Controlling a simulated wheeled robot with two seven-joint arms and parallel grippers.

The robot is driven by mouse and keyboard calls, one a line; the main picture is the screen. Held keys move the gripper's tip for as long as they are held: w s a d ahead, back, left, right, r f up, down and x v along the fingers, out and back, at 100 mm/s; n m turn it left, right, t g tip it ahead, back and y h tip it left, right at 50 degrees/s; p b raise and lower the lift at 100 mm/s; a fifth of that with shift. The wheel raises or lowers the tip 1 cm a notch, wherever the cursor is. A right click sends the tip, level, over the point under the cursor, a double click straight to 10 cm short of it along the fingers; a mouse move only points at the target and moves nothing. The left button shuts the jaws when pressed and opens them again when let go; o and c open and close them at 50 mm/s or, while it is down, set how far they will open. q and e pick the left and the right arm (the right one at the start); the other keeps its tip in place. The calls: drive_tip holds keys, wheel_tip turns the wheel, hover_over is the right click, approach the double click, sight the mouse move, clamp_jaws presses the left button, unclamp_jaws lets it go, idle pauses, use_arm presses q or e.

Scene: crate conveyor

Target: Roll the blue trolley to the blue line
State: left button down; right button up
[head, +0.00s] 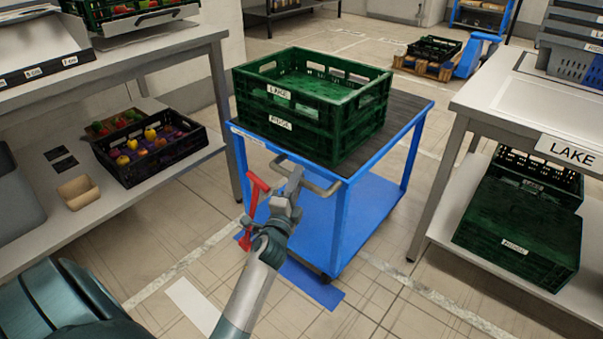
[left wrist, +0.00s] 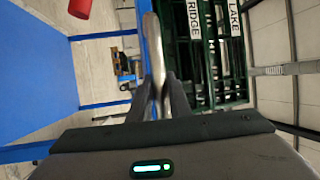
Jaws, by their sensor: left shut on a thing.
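The blue trolley (head: 341,215) stands in the middle of the head view, with a dark ribbed top and a blue lower shelf. A grey metal handle (head: 322,189) sticks out from its near side. My left gripper (head: 290,190) is shut on this handle, which also shows between the fingers in the left wrist view (left wrist: 153,50). A red lever (head: 255,205) stands just left of the gripper; how it is attached is hard to tell. The blue line (head: 312,284) lies on the floor at the trolley's near end, partly hidden by the trolley and my arm. My right gripper is out of view.
Green crates (head: 316,127) labelled LAKE and RIDGE are stacked on the trolley. A grey table (head: 115,63) stands left and another table (head: 490,105) right, with green crates below. Pale lines cross the tiled floor. A pallet with a crate (head: 425,68) stands behind.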

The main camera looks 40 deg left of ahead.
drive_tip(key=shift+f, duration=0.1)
use_arm(q)
drive_tip(key=c, duration=1.6)
unclamp_jaws()
drive_tip(key=shift+c, duration=0.2)
drive_tip(key=shift+s, duration=0.15)
